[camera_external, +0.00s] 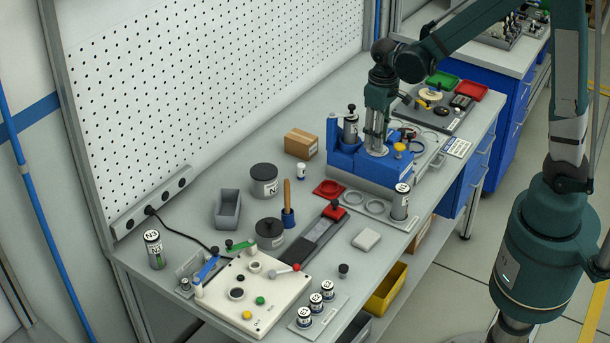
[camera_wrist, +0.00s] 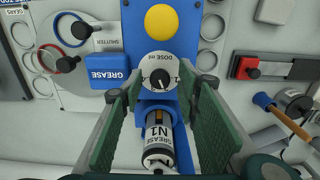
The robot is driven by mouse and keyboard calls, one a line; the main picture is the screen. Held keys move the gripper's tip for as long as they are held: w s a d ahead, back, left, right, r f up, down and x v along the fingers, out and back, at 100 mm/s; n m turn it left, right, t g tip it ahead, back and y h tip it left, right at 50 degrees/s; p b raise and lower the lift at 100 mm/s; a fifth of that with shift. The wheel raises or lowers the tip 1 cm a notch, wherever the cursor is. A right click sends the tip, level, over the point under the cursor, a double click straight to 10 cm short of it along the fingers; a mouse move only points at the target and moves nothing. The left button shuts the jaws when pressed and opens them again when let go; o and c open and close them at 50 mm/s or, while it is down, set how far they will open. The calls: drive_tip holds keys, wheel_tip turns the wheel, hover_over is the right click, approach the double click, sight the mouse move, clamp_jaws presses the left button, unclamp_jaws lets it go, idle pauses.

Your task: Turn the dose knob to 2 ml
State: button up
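The dose knob (camera_wrist: 162,80) is a small dark knob with a pointer on a round white dial (camera_wrist: 160,60) marked "DOSE ml". It sits on the blue grease dispenser (camera_wrist: 129,14), which also shows in the external view (camera_external: 341,160). The scale marks are too small to read, so I cannot tell the setting. My gripper (camera_wrist: 166,88) is open, its green fingers on either side of the dial. In the external view my gripper (camera_external: 376,152) points down over the dispenser and hides the knob. I cannot tell the remaining height.
A yellow button (camera_wrist: 161,22) is above the dial. A blue GREASE block (camera_wrist: 108,70) and a red-handled slide (camera_wrist: 246,68) stand to the sides.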

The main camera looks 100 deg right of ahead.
drive_tip(key=shift+r, duration=0.1)
wheel_tip(320, 180, up, 12)
idle(0.8)
drive_tip(key=shift+a, duration=0.1)
idle(0.6)
drive_tip(key=w+a+r+n+t+h+b, duration=0.1)
drive_tip(key=a+n+t+b, duration=0.15)
drive_tip(key=a, duration=1.25)
drive_tip(key=w+a+r+n+t+b, duration=0.15)
drive_tip(key=a+n, duration=0.25)
drive_tip(key=a, duration=1.2)
drive_tip(key=s+a+f+n+t+y+b, duration=0.1)
drive_tip(key=s+a+f+n+t+b, duration=0.1)
drive_tip(key=a, duration=0.8)
drive_tip(key=shift+s+a+f+t, duration=0.4)
drive_tip(key=shift+s+f+t, duration=0.1)
drive_tip(key=shift+s+t, duration=0.15)
